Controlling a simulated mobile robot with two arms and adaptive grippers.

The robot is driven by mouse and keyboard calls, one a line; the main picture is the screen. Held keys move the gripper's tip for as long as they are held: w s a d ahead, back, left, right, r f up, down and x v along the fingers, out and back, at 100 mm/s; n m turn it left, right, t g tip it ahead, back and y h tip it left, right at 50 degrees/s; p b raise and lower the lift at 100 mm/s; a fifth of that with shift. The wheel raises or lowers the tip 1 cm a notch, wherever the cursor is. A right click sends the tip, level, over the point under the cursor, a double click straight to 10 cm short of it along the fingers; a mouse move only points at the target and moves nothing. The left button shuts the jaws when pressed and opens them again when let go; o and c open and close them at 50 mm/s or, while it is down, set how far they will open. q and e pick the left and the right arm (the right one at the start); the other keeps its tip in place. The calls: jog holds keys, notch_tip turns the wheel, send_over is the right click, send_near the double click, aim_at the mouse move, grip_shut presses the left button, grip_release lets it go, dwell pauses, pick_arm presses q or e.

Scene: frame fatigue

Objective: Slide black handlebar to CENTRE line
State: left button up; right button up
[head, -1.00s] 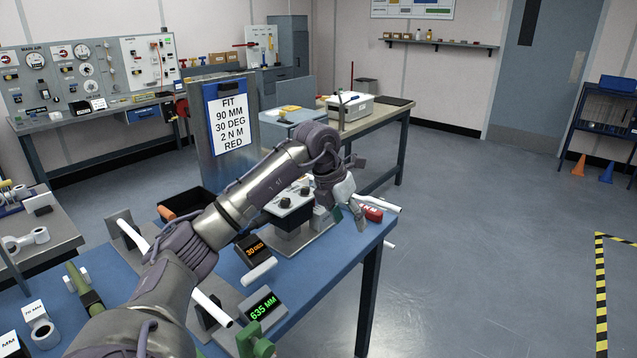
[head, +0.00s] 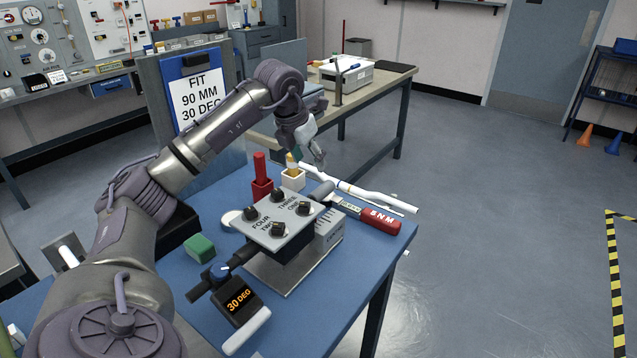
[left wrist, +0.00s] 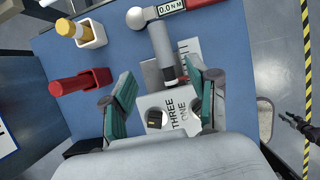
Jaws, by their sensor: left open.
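The black handlebar (head: 238,259) runs through the grey clamp block (head: 262,232), whose top carries bolts and the labels ONE to FOUR. Its dark end sticks out at the lower left. I cannot make out a centre line. A dark jointed shape, possibly my right gripper (left wrist: 296,124), shows at the right edge.
A red-handled torque wrench (head: 380,220) lies beside the clamp at right. Red (head: 262,188) and yellow (head: 293,174) holders stand behind it. A 30 DEG display (head: 238,302) and a green block (head: 201,248) lie in front and left. White rods (head: 358,190) lie near the far edge.

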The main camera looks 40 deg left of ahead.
pick_arm(q)
send_over(320, 188)
jog(key=s, duration=0.3)
jog(key=f, duration=0.5)
jog(key=shift+w+d, duration=0.2)
jog(key=shift+d, duration=0.2)
jog(key=p+x, duration=0.1)
jog(key=x, duration=0.5)
jog(key=shift+w+a, duration=0.15)
jog(key=shift+w+a+f, duration=0.1)
jog(key=shift+w+f, duration=0.05)
jog(key=shift+f, duration=0.15)
jog(key=shift+c, duration=1)
grip_shut()
pick_arm(e)
jog(key=shift+s+d+r, duration=0.45)
jog(key=shift+s+d, duration=0.05)
jog(key=shift+s, duration=0.2)
